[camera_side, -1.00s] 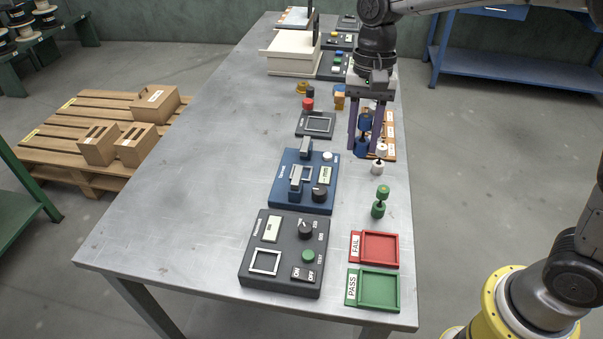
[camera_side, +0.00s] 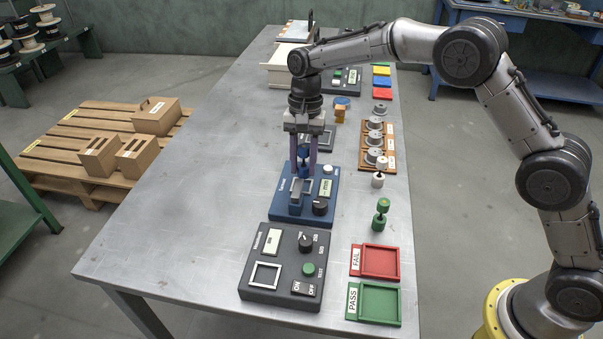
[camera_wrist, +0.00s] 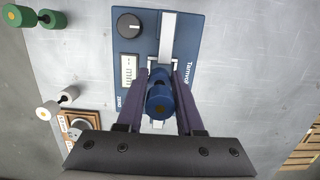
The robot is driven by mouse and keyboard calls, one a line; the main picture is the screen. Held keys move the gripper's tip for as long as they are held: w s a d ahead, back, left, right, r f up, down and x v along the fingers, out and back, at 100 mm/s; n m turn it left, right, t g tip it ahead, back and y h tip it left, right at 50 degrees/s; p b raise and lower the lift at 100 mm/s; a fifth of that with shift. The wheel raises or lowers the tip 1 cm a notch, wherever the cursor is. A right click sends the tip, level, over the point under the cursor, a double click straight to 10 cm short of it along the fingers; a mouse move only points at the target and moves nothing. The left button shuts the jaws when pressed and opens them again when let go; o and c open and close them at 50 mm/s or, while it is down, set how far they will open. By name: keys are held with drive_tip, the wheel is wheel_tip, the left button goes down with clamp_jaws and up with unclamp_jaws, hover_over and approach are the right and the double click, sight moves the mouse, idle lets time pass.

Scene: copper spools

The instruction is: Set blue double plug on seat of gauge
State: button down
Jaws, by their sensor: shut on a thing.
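My gripper (camera_side: 303,160) is shut on the blue double plug (camera_side: 303,155), two blue knobs joined end to end and held upright. In the wrist view the blue plug (camera_wrist: 160,98) sits between the two purple fingers. The plug is above the blue gauge (camera_side: 288,206), near its grey seat and posts (camera_side: 297,190). The gauge (camera_wrist: 127,95) also shows below the fingers in the wrist view, with a dial and a small display. I cannot tell whether the plug touches the seat; the fingers and posts hide part of it.
A dark meter box (camera_side: 285,265) stands in front of the gauge. The red FAIL tray (camera_side: 398,262) and green PASS tray (camera_side: 400,303) are at the front right. The table's left side is clear.

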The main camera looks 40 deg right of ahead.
sight(302, 165)
drive_tip(key=shift+w+a+f, duration=0.1)
drive_tip(key=shift+w+f, duration=0.1)
drive_tip(key=shift+f, duration=1.65)
drive_tip(key=shift+f, duration=0.3)
drive_tip(key=c, duration=0.5)
unclamp_jaws()
drive_tip(key=shift+c, duration=0.2)
drive_tip(key=shift+r, duration=0.1)
wheel_tip(302, 165, up, 12)
drive_tip(key=w+d, duration=0.1)
drive_tip(key=shift+w+d+r, duration=0.15)
drive_tip(key=shift+w, duration=0.05)
